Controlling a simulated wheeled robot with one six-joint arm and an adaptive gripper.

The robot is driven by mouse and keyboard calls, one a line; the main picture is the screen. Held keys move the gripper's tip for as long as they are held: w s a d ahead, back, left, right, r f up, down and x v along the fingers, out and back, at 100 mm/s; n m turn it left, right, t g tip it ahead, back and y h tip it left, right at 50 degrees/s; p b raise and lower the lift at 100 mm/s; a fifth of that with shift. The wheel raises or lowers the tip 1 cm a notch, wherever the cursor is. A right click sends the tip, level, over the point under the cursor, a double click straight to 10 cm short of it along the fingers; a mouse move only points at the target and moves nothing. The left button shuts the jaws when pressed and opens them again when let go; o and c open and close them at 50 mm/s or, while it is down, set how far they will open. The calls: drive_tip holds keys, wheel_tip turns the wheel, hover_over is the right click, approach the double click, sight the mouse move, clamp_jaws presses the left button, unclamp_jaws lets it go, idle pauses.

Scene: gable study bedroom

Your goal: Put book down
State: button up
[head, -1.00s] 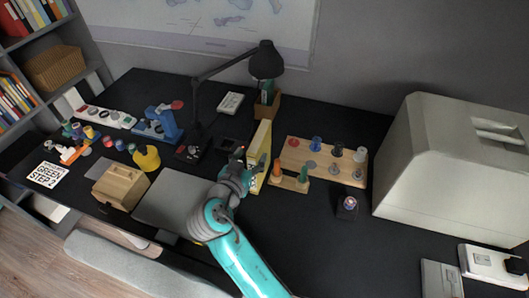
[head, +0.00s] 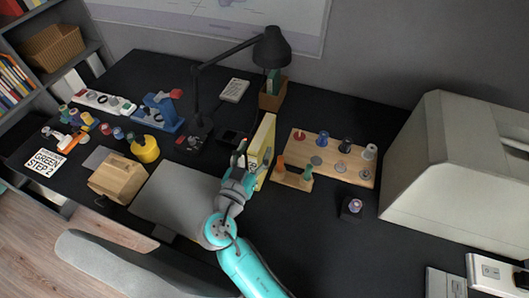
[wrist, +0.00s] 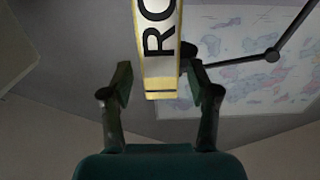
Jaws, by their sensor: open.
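The yellow book (head: 264,137) stands upright on the black desk, beside a wooden peg board. My gripper (head: 246,163) is at the book's near left side, low over the desk. In the wrist view the book's spine (wrist: 159,50), yellow and white with large black letters, comes down between my two spread fingers (wrist: 160,78). Gaps show between the spine and both fingers, so the gripper is open and not clamped on it. The book's foot is partly hidden by my gripper in the head view.
The peg board (head: 340,160) and a small peg stand (head: 292,178) are close on the right. A black lamp (head: 271,47) and a wooden pen box (head: 273,96) stand behind. A grey mat (head: 170,200) lies left, with a wooden box (head: 118,178) beyond it.

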sight(260, 140)
drive_tip(key=shift+x, duration=2.25)
clamp_jaws()
